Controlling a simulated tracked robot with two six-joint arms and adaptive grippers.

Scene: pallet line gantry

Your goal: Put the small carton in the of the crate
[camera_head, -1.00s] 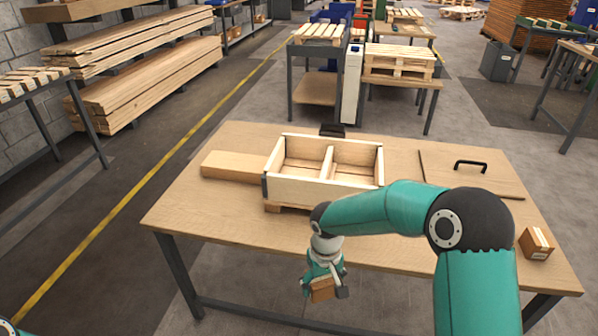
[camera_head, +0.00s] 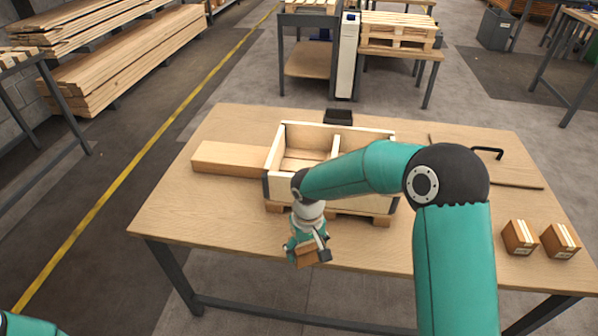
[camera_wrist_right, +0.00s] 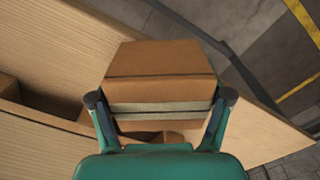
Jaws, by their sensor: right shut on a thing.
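The small carton (camera_head: 308,254) is brown and is held in my right gripper (camera_head: 309,249), in front of the crate and near the table's front edge in the head view. The right wrist view shows the carton (camera_wrist_right: 160,75) between the two fingers of the right gripper (camera_wrist_right: 160,108), which are shut on its sides. The crate (camera_head: 345,194) is an open wooden box with a divider making two compartments; my right arm hides part of its right side. The gripper and carton are outside the crate. My left gripper is out of view.
The table (camera_head: 215,222) carries a wooden block (camera_head: 228,159) left of the crate and a panel with a black handle (camera_head: 488,152) at right. Two more cartons (camera_head: 519,237) (camera_head: 560,241) stand at the right end. The front left of the table is clear.

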